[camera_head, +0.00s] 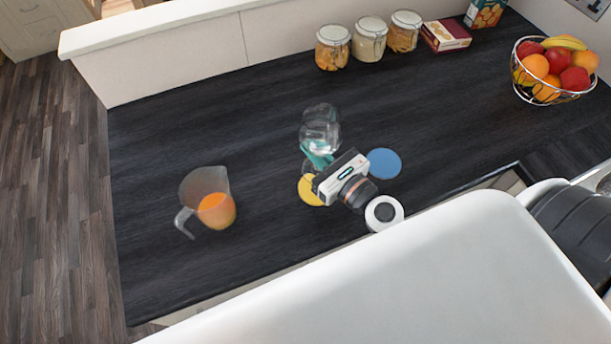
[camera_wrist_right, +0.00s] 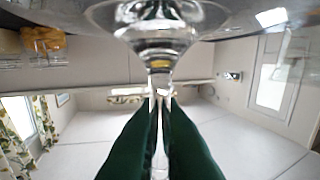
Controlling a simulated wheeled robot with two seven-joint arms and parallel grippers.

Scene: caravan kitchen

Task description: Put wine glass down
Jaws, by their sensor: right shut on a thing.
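The clear wine glass (camera_head: 320,128) is in the middle of the dark counter in the head view, its bowl on the far side of my right gripper. My right gripper (camera_head: 318,156) has teal fingers and is shut on the glass's stem. In the right wrist view, the green fingers (camera_wrist_right: 160,108) close around the stem, and a wide part of the glass (camera_wrist_right: 158,38) fills the top. I cannot tell whether the foot touches the counter. My left gripper is not in view.
A yellow coaster (camera_head: 309,192) lies partly under my right wrist, and a blue coaster (camera_head: 385,162) lies to its right. A jug of orange juice (camera_head: 214,208) stands to the left. Jars (camera_head: 369,41), boxes (camera_head: 446,36) and a fruit basket (camera_head: 553,98) line the back. The counter's left-centre is clear.

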